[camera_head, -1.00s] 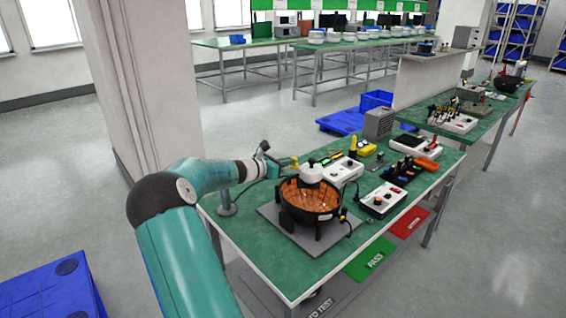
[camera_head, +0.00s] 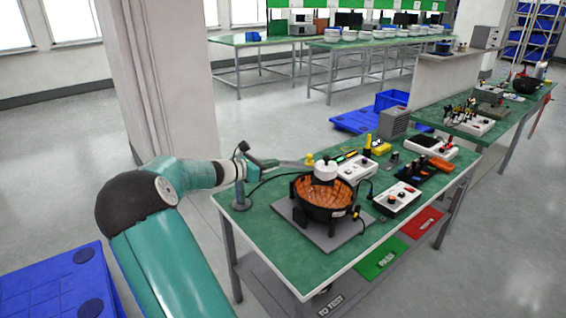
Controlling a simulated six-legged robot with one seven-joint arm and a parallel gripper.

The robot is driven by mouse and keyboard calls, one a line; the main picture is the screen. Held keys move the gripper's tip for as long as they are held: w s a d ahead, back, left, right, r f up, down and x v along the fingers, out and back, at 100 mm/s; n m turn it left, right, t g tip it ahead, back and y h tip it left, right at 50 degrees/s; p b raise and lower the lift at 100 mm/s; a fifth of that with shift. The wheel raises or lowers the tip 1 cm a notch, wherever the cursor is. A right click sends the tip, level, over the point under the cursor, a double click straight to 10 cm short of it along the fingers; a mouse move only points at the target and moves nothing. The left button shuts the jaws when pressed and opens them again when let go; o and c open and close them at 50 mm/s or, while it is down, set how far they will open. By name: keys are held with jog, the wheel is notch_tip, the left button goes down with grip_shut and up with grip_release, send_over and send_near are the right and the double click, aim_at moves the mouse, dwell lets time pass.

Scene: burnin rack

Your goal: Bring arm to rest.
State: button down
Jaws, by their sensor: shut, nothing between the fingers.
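My arm (camera_head: 165,250) reaches up from the bottom of the head view and bends right toward the near green bench (camera_head: 340,262). My gripper (camera_head: 268,163) is at the bench's far left edge, above the bench top. It is small in the picture and shows shut, with nothing seen in it. A black round unit with a copper-coloured inside and a white cap (camera_head: 325,195) stands on a grey plate (camera_head: 291,213), to the right of my gripper and apart from it.
A grey post (camera_head: 239,195) stands at the bench's left corner by my gripper. White control boxes (camera_head: 397,198) and a yellow meter (camera_head: 380,147) lie on the bench. A blue crate (camera_head: 55,285) is on the floor at lower left. A pillar (camera_head: 150,80) rises behind my arm. Open floor lies between.

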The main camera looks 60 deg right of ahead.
jog(key=shift+w+a+r, duration=0.15)
jog(key=shift+w+a, duration=0.1)
jog(key=shift+a, duration=0.25)
jog(key=w+a+m+t+y, duration=0.2)
jog(key=a+m+t+y, duration=0.2)
jog(key=a, duration=1.1)
jog(key=w+a+m+t+y, duration=0.1)
jog(key=a+m+t+y, duration=0.3)
jog(key=a, duration=1)
jog(key=s+a+r+m+t+y, duration=0.1)
jog(key=s+a+y, duration=0.1)
jog(key=a, duration=0.7)
jog(key=s+a+r+m+t+y, duration=0.1)
jog(key=s+a+t+y, duration=0.1)
jog(key=a, duration=0.8)
jog(key=s+a+r+m+t+y, duration=0.1)
jog(key=s+a, duration=0.3)
jog(key=a, duration=0.6)
jog(key=shift+s+r+m+t+y, duration=0.25)
jog(key=shift+r+m+t+y, duration=0.2)
jog(key=shift+m+t, duration=0.2)
jog(key=shift+d, duration=0.1)
